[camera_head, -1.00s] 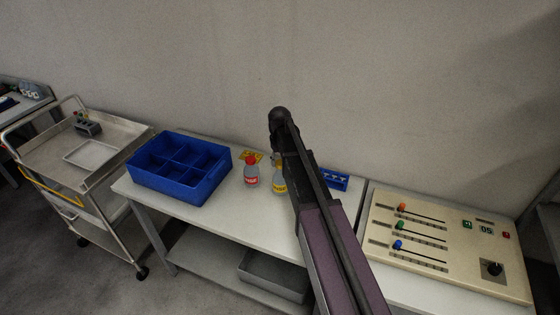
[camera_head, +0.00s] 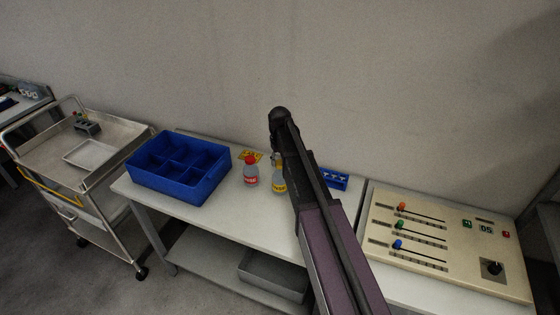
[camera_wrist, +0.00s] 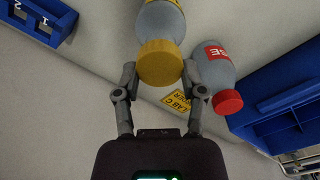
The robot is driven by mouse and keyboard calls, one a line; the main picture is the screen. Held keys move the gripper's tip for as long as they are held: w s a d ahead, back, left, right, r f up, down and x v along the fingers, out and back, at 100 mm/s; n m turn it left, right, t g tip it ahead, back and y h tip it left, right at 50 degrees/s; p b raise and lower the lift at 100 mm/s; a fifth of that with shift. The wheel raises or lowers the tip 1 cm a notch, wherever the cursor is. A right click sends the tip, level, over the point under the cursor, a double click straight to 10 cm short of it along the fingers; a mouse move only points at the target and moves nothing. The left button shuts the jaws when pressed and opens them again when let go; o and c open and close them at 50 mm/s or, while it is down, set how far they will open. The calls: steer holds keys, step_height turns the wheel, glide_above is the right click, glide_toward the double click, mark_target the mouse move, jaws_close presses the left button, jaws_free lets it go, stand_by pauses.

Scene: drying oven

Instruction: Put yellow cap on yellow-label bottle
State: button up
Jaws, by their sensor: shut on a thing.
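The yellow cap (camera_wrist: 160,62) is between the two fingers of my gripper (camera_wrist: 159,68) in the wrist view, and the gripper is shut on it. The yellow-label bottle (camera_wrist: 160,21) is directly beyond the cap, in line with it. The cap covers the bottle's neck from this view, so I cannot tell whether it is fully seated. In the head view, the yellow-label bottle (camera_head: 279,178) stands upright on the table, just left of my arm.
A red-capped bottle (camera_head: 251,175) stands close to the left of the yellow-label bottle. A blue divided crate (camera_head: 180,185) sits farther left on the table (camera_head: 235,212). A blue rack (camera_head: 334,180) is to the right, behind my arm. A yellow sign (camera_wrist: 177,103) lies nearby.

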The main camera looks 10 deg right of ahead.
stand_by(0.9)
steer(key=o, duration=0.8)
steer(key=shift+c, duration=0.2)
steer(key=shift+o, duration=0.5)
steer(key=shift+a, duration=0.1)
steer(key=shift+r+p, duration=3.5)
jaws_close()
